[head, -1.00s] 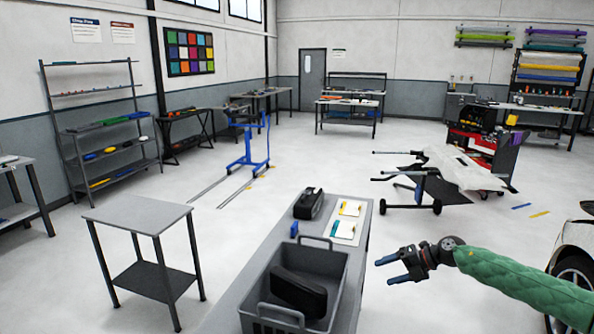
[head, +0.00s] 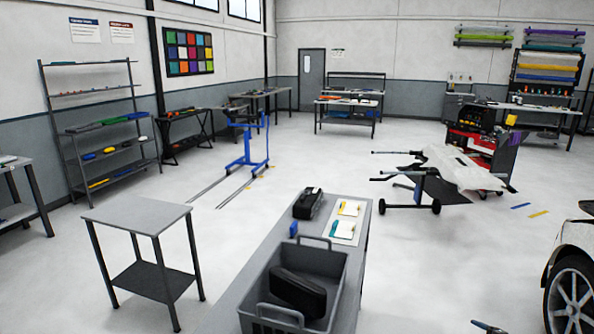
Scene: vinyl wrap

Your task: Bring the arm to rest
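Only a small dark piece, apparently of my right gripper (head: 490,327), shows at the bottom edge of the head view, right of the grey bench. Whether its fingers are open or shut cannot be seen. The green-sleeved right arm is out of view. My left gripper and arm are not in view.
A grey bench (head: 232,306) holds a grey bin (head: 342,290) with a black case (head: 297,291) in it, another black case (head: 307,203) and clipboards (head: 345,220). A small table (head: 137,212) stands left. A car (head: 572,262) is at the right edge. Open floor lies between bench and car.

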